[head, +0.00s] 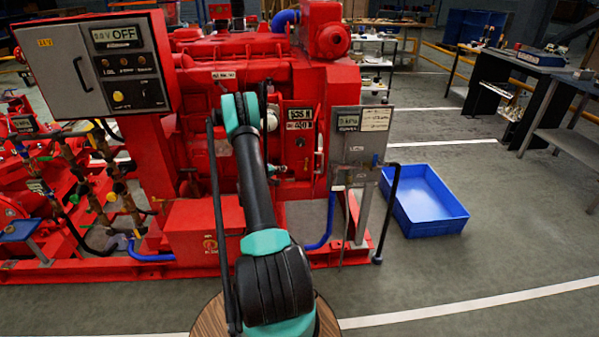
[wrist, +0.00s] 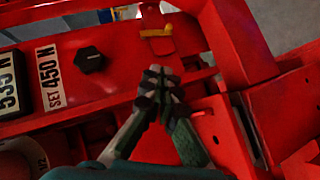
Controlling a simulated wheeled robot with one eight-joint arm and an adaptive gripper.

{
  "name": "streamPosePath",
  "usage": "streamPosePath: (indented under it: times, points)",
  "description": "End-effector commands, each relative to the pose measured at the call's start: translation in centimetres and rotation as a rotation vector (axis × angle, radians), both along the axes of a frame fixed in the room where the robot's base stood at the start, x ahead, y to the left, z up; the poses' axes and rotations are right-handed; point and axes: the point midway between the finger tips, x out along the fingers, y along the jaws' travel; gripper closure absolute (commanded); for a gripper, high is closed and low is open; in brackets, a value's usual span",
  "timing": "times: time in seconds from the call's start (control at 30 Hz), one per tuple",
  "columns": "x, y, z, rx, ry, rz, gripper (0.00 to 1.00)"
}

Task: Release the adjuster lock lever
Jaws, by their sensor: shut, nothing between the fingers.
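In the wrist view my gripper (wrist: 160,76) is shut and empty, its fingertips together over a red metal bracket (wrist: 120,100). A small yellow lever (wrist: 156,32) lies just beyond the fingertips, apart from them in the picture. A short bright red handle (wrist: 203,112) shows right of the fingers. I cannot tell for certain which of these is the adjuster lock lever. A black knob (wrist: 90,60) sits left of the fingertips, beside a "SET 450 N" plate (wrist: 52,79) and a "535 N" display (wrist: 8,83). In the head view my arm hides the gripper.
The red pumpset (head: 240,75) fills the head view's middle. A grey control box (head: 92,67) reading "OFF" is at left, a grey gauge panel (head: 358,145) at right. A blue crate (head: 425,222) stands on open floor. Red frame bars (wrist: 225,40) pass close right of the fingers.

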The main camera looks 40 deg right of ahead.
Motion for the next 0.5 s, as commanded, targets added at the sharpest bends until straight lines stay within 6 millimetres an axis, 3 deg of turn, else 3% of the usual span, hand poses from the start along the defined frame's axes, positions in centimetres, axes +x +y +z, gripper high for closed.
streamPosePath:
  times: [0.03, 0.2, 0.5]
  points:
    - [-0.2, -0.8, -1.2, -0.022, 0.005, -0.005, 1.00]
    - [-0.6, -2.4, -3.6, -0.075, 0.019, -0.012, 1.00]
    - [-0.4, -4.5, -4.7, -0.090, 0.024, -0.014, 1.00]
